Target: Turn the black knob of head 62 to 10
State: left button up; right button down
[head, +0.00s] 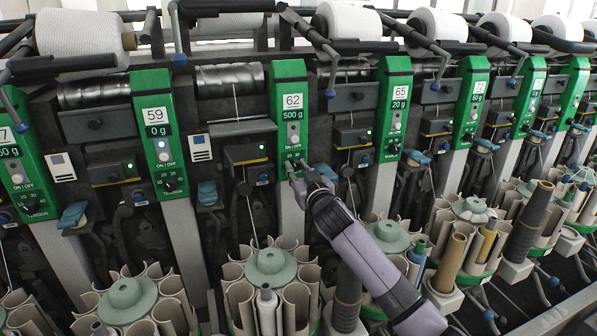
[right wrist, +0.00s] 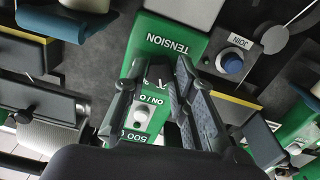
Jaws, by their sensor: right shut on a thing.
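The green panel of head 62 (head: 287,82) stands in the middle of the head view, with "62" and "500 g" on its labels. A white ON/OFF button (head: 294,139) sits below them. My right gripper (head: 296,168) is at the panel's lower part, where the tension dial is, and is shut on the black knob. The fingers hide the knob in the head view. The right wrist view shows the panel (right wrist: 166,32) upside down, with "TENSION", "ON / O" and part of "500" readable. The two fingers (right wrist: 158,72) stand on either side of the dial. The knob's pointer cannot be read. My left gripper is not in view.
Neighbouring panels 59 (head: 157,125) and 65 (head: 396,105) stand to either side, each with its own knob. Bobbin magazines (head: 270,262) stand below, and white cones (head: 348,21) lie along the top. A blue JOIN button (right wrist: 232,63) is close to the fingers.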

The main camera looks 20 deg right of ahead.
jog(key=n+p, duration=0.2)
jog(key=n, duration=0.2)
jog(key=shift+r+n+p, duration=0.1)
jog(key=shift+n+p, duration=0.2)
jog(key=shift+p, duration=0.1)
jog(key=n+p, duration=0.1)
jog(key=n, duration=0.1)
jog(key=shift+n, duration=0.3)
jog(key=shift+n+p, duration=0.6)
jog(key=shift+n, duration=0.8)
jog(key=shift+f, duration=0.2)
